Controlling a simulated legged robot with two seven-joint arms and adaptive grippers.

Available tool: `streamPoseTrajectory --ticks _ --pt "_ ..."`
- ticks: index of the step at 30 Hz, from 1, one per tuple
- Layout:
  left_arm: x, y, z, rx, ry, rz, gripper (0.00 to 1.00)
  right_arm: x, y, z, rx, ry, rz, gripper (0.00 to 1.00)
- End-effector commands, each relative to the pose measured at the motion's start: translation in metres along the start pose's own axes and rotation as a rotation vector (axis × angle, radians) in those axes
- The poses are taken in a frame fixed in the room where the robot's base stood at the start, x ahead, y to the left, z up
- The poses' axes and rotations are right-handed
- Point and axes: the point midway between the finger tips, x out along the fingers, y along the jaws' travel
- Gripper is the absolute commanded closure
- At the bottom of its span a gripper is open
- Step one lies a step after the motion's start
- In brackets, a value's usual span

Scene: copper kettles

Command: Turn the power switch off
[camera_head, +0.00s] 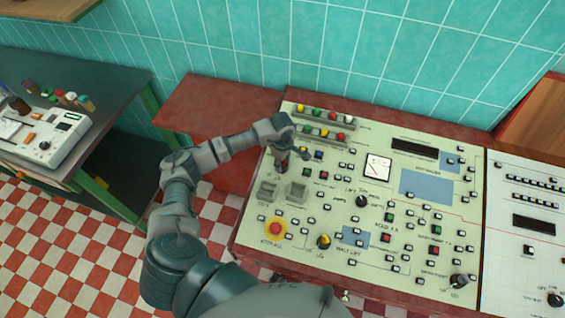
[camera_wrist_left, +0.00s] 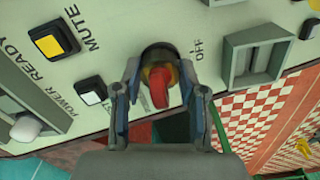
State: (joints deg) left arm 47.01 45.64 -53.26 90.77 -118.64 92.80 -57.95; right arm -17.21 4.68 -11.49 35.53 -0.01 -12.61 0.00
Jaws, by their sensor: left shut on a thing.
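The power switch (camera_wrist_left: 159,86) is a rotary knob with a red handle and yellow parts in a dark round collar. It sits on the pale control panel (camera_wrist_left: 120,60), with the word OFF to its right in the left wrist view. My left gripper (camera_wrist_left: 158,78) has a finger on each side of the knob and is shut on it. In the head view my left gripper (camera_head: 281,163) is at the panel's left part, and its arm hides much of the switch.
A yellow button (camera_wrist_left: 54,40) and a white button (camera_wrist_left: 91,90) are near the knob. In the head view, a red stop button (camera_head: 275,229) and a yellow knob (camera_head: 323,241) lie lower on the panel. A second console (camera_head: 45,138) stands on a dark table at left.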

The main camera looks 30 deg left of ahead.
Motion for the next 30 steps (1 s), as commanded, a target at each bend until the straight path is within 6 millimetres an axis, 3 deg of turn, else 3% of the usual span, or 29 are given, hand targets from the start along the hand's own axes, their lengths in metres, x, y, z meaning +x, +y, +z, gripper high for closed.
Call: streamPoseTrajectory --ticks 17,18,21,30 --pt "-0.0027 0.0025 -0.0029 -0.025 0.004 0.009 0.94 0.0005 0.0 0.0001 0.0 0.0 0.0 0.6" --pt "-0.0027 0.0025 -0.0029 -0.025 0.004 0.009 0.57 0.0005 0.0 0.0001 0.0 0.0 0.0 0.6" --pt "-0.0024 0.0021 -0.0025 -0.024 0.003 0.008 0.34 0.0005 0.0 0.0002 0.0 0.0 0.0 0.6" --pt "-0.0021 0.0004 -0.0009 -0.02 0.001 0.004 0.34 0.0007 -0.0018 -0.0006 0.002 0.001 -0.002 0.6"
